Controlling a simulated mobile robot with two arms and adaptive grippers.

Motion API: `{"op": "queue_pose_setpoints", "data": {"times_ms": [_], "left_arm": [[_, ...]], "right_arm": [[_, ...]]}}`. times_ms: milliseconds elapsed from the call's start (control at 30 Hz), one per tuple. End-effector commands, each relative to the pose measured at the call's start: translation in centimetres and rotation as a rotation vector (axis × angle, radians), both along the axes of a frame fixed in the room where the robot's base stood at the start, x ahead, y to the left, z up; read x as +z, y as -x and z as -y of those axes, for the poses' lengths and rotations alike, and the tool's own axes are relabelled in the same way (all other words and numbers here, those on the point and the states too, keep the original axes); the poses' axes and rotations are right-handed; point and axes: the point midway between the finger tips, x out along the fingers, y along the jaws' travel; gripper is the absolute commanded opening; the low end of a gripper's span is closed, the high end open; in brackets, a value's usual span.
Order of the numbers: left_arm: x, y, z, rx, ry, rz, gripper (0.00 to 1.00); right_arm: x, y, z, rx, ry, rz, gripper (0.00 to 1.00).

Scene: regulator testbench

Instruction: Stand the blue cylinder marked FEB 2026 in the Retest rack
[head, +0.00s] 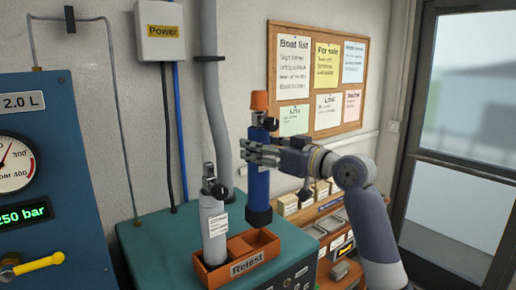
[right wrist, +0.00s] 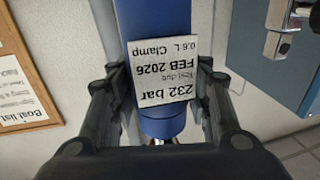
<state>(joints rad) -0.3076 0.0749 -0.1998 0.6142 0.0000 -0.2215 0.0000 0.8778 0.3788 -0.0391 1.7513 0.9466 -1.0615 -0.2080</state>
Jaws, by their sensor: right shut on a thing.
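The blue cylinder (head: 258,190), with an orange cap on top and a black base, is upright in my right gripper (head: 260,153). In the right wrist view the blue cylinder (right wrist: 168,25) carries a white label (right wrist: 163,75) reading 232 bar, FEB 2026, 0.6 L, Clamp, with the gripper's fingers on both sides of it. The orange-brown Retest rack (head: 236,262) stands on the teal bench top. The blue cylinder's base is over the rack's right side; whether it touches the rack cannot be told. My left gripper is not in view.
A grey cylinder (head: 213,228) with a white label stands in the rack's left part, close beside the blue cylinder. A blue panel (head: 45,170) with a gauge and yellow lever stands at left. Shelves with boxes (head: 335,225) lie at right, below a notice board (head: 317,82).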

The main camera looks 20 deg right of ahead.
Motion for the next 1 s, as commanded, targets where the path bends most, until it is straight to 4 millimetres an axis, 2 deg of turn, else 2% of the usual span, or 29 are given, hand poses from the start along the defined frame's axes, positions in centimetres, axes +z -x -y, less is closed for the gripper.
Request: {"op": "queue_pose_setpoints", "data": {"times_ms": [167, 500, 1000], "left_arm": [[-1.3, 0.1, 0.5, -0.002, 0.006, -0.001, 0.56], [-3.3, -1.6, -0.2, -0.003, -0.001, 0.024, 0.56], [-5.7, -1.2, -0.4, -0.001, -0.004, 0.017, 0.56]], "right_arm": [[-1.1, 0.1, 0.0, 0.0, -0.005, 0.01, 0.11], [-3.6, 0.1, 0.0, 0.001, -0.004, 0.01, 0.11], [-7.2, 0.1, 0.0, 0.0, -0.004, 0.012, 0.11]]}}
